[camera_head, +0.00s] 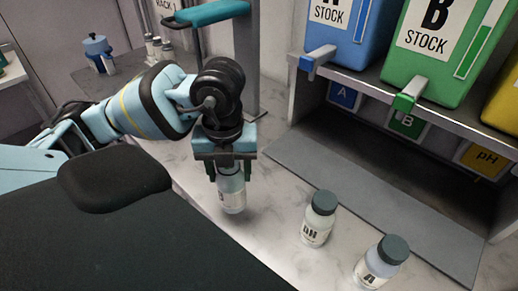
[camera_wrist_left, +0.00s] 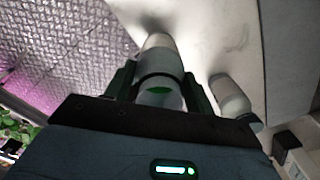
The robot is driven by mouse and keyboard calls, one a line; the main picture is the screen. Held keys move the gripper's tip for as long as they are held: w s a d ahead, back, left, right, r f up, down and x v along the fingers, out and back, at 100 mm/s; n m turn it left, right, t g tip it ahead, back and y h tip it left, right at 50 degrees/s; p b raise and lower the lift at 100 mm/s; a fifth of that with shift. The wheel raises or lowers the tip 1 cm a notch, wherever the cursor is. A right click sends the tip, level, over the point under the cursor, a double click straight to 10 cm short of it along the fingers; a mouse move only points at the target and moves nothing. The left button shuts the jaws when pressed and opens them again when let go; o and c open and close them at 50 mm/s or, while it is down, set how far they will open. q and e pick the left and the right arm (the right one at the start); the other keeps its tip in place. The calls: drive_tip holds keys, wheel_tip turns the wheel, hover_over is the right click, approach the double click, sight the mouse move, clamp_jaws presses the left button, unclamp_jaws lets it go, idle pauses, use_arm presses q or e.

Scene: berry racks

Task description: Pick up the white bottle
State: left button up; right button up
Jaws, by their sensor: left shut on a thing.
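My left gripper (camera_head: 230,172) points down and is shut on a white bottle (camera_head: 232,198), one finger on each side. The bottle is upright, its top hidden by the gripper and its label partly in view. In the left wrist view the bottle (camera_wrist_left: 159,62) stands between the gripper's fingers (camera_wrist_left: 160,88). I cannot tell whether its base touches the counter. A pH bottle (camera_head: 318,220) with a dark cap stands to the right. An A bottle (camera_head: 381,262) stands farther right. My right gripper is not in view.
The bottles are on a pale marble counter (camera_head: 275,225). A grey mat (camera_head: 350,190) lies before a shelf with a blue stock container (camera_head: 345,30) and a green B stock container (camera_head: 432,60). A teal-topped stand (camera_head: 212,13) is behind my arm.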

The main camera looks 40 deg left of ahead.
use_arm(q)
drive_tip(key=s+a, duration=0.3)
drive_tip(key=s, duration=0.3)
drive_tip(key=shift+s+a+r+p, duration=0.15)
drive_tip(key=shift+r+p, duration=0.2)
drive_tip(key=shift+p, duration=0.05)
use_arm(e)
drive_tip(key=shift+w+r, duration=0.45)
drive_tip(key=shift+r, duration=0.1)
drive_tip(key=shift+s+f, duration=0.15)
